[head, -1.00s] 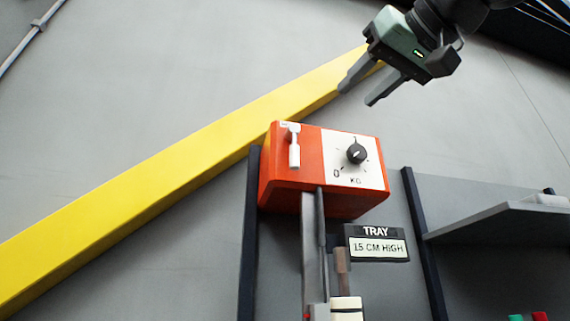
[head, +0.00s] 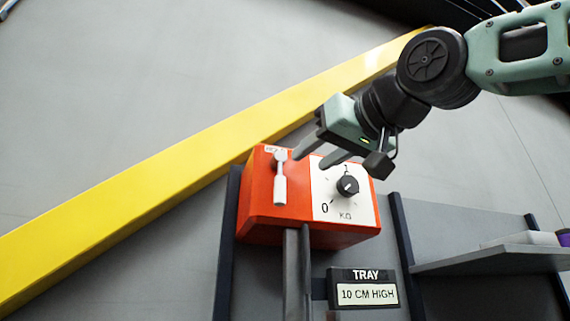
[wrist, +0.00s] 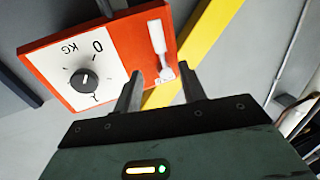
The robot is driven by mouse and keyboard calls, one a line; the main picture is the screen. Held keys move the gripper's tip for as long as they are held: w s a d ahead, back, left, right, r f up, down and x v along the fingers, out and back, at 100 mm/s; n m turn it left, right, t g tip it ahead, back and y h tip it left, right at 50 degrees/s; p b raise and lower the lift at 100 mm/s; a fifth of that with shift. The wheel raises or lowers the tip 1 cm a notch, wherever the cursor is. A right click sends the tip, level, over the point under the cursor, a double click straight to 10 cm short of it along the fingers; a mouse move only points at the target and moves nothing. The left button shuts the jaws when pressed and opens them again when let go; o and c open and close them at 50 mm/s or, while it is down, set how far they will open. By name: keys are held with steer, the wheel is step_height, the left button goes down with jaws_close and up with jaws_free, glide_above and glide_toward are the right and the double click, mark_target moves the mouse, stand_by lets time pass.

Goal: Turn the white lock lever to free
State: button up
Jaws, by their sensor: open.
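The white lock lever (head: 280,183) is on the left part of the front of the orange-red box (head: 262,220). It hangs down from a pivot near the top, beside a small white label whose text I cannot read fully. It also shows in the wrist view (wrist: 157,42), where its pivot end lies near my fingers. My gripper (head: 308,158) is open and empty, close to the box's upper front. In the wrist view my gripper (wrist: 163,82) has its fingertips on either side of the lever's pivot end. I cannot tell whether they touch anything.
A black knob (head: 347,186) on a white KG dial sits right of the lever. A grey post (head: 291,275) runs below the box, beside a sign (head: 366,290) reading TRAY, 10 CM HIGH. A grey shelf (head: 490,258) is at right. A yellow beam (head: 130,225) crosses behind.

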mark_target(283, 179)
steer(key=p+x, duration=0.4)
steer(key=x, duration=0.5)
steer(key=shift+w+a, duration=0.15)
steer(key=shift+w, duration=0.1)
jaws_close()
